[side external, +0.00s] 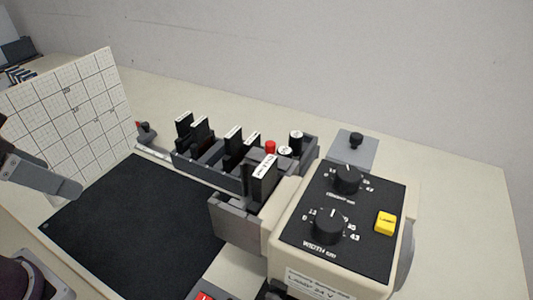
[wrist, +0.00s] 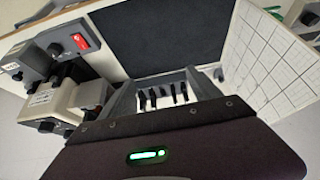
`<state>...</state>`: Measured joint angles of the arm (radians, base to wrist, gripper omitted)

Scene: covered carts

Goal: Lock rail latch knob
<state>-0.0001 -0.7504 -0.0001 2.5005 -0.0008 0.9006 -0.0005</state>
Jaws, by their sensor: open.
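I cannot tell for certain which knob is the rail latch knob. In the side view, a small black knob (side external: 355,140) stands on a grey plate behind the beige control box. A small dark fitting with a red tip (side external: 145,129) sits at the left end of the grey rack (side external: 216,172). My gripper (side external: 62,185) is partly in view at the left edge, over the side of the black mat and apart from both. In the wrist view, my gripper (wrist: 160,80) has its grey fingers spread, with the black pieces of the rack seen between them. I see nothing held.
The beige control box (side external: 283,240) has two black dials and a yellow button (side external: 385,223). The black mat (side external: 130,225) is clear. A white gridded board (side external: 70,105) stands at the left.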

